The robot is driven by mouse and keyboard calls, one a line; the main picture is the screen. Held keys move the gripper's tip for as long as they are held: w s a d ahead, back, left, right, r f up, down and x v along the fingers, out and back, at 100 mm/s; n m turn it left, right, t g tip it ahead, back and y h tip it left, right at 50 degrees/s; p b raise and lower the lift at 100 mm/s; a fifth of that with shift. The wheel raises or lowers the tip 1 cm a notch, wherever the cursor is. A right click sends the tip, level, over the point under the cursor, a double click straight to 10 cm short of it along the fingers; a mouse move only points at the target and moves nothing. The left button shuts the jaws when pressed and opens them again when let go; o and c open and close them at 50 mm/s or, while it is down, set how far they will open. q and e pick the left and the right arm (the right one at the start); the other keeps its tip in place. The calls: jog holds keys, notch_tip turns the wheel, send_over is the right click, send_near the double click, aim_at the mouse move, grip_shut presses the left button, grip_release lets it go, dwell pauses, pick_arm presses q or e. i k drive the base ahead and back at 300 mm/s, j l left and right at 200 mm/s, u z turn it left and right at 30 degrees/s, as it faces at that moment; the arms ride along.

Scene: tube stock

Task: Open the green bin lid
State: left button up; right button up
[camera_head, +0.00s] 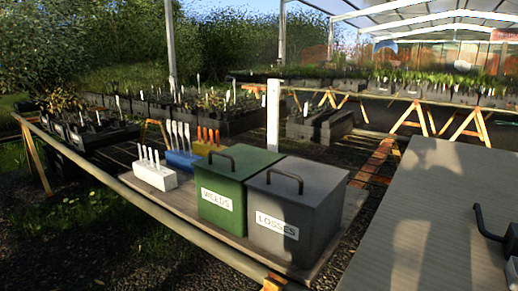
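The green bin (222,200) stands on a wooden board in the middle of the camera_head view, with a white label reading WEEDS. Its green lid (238,161) is flat and closed, with a dark arched handle (223,154) on top. A grey bin (300,215) labelled LOSSES stands close against its right side, also closed, with a similar handle (287,176).
Left of the green bin stand white (155,176), blue (183,159) and orange-yellow (208,146) label holders. A white post (273,115) rises behind the bins.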

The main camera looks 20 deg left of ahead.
aim_at(238, 163)
jog(key=i+j+z, duration=0.15)
jog(key=j+z, duration=0.75)
jog(key=i+j, duration=0.05)
jog(key=j, duration=0.05)
